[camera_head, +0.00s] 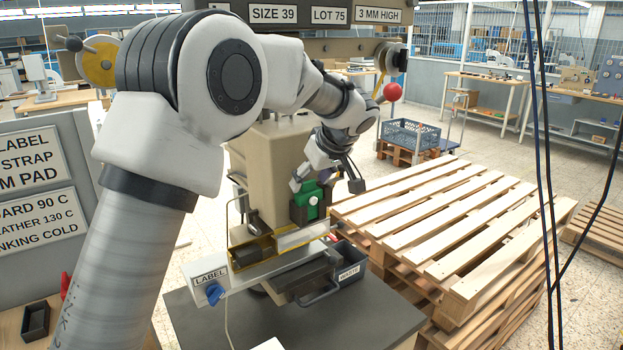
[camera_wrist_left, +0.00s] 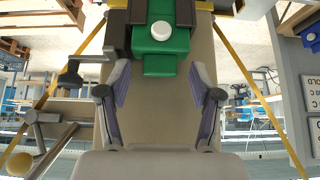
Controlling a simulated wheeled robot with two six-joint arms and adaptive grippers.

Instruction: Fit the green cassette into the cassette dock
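The green cassette (camera_head: 308,203) with a white round knob sits at the dark cassette dock (camera_head: 294,214) on the front of the press. In the left wrist view the cassette (camera_wrist_left: 160,58) shows at top centre, with dark dock parts (camera_wrist_left: 117,35) beside it. I cannot tell how deep it sits. My right gripper is not in view.
Below the dock is a plate with a LABEL sign (camera_head: 210,275) and a blue knob. A WASTE bin (camera_head: 348,272) stands at its right. A red ball-ended lever (camera_head: 392,92) sticks out above right. Stacked wooden pallets (camera_head: 455,225) fill the right. Dark cables hang at far right.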

